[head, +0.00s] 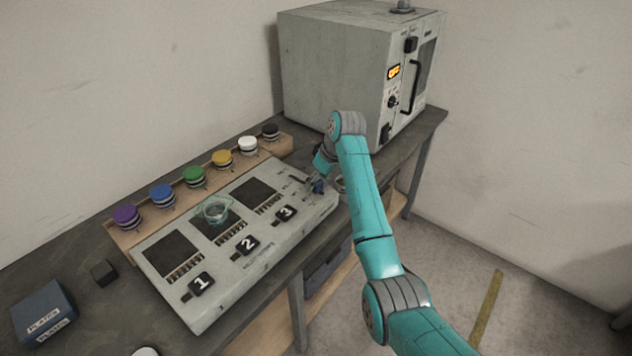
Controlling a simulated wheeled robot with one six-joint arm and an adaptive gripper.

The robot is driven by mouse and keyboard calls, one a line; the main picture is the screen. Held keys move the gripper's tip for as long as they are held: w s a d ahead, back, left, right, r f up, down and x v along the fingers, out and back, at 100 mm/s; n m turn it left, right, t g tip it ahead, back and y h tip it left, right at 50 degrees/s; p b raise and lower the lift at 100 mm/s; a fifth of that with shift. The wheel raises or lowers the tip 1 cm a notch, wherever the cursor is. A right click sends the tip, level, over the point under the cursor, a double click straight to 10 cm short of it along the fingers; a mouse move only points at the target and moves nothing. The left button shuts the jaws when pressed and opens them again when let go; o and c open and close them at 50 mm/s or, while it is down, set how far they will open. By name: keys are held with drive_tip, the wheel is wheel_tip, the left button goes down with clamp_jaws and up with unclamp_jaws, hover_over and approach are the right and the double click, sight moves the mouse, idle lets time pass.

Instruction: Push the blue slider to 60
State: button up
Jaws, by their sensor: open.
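The grey control panel (228,292) lies on the bench, with slots at its right end. A small dark blue knob (318,187), which looks like the blue slider, shows at that right end. My gripper (309,186) is open and points down over this end of the panel, right beside the blue knob. I cannot tell whether the fingers touch the knob or stand around it. The scale marks and the number 60 are too small to read. My wrist and fingers partly hide the slots.
Several coloured round buttons (194,175) stand on a wooden strip behind the panel. A glass dish (214,211) sits on the middle of the panel. A grey oven-like box (335,65) stands behind my arm. A blue plates box (42,312) lies at the left.

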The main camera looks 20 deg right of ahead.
sight(303, 182)
drive_tip(key=shift+x, duration=0.8)
drive_tip(key=shift+c, duration=0.2)
clamp_jaws()
drive_tip(key=shift+w+a, duration=0.6)
drive_tip(key=shift+w, duration=0.2)
drive_tip(key=shift+w+a, duration=0.55)
drive_tip(key=shift+w, duration=0.2)
drive_tip(key=shift+o, duration=0.2)
unclamp_jaws()
